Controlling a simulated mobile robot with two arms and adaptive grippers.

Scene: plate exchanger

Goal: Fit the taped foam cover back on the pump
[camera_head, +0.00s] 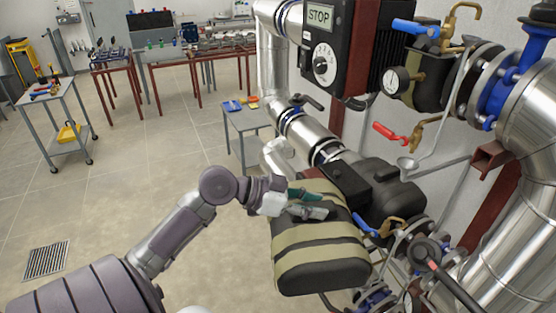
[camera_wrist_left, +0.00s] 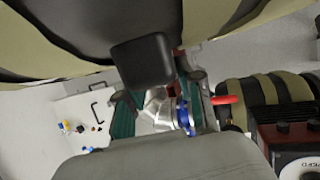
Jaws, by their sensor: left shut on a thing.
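The foam cover (camera_head: 318,262) is a dark, rounded block with beige tape bands. It shows low in the middle of the head view, in front of the dark pump (camera_head: 388,192). My left gripper (camera_head: 306,202) is at its upper left side, shut on it. In the left wrist view the banded cover (camera_wrist_left: 235,14) fills the top, and a black block (camera_wrist_left: 143,60) on it sits by the teal fingers of the left gripper (camera_wrist_left: 160,100). I cannot tell whether the cover touches the pump. The grip itself is partly hidden. My right gripper is not in view.
Steel pipework (camera_head: 310,135) and a STOP control box (camera_head: 325,50) stand behind the pump. A red-handled valve (camera_head: 390,133) and a gauge (camera_head: 391,82) are at the right. A small table (camera_head: 245,122) stands behind.

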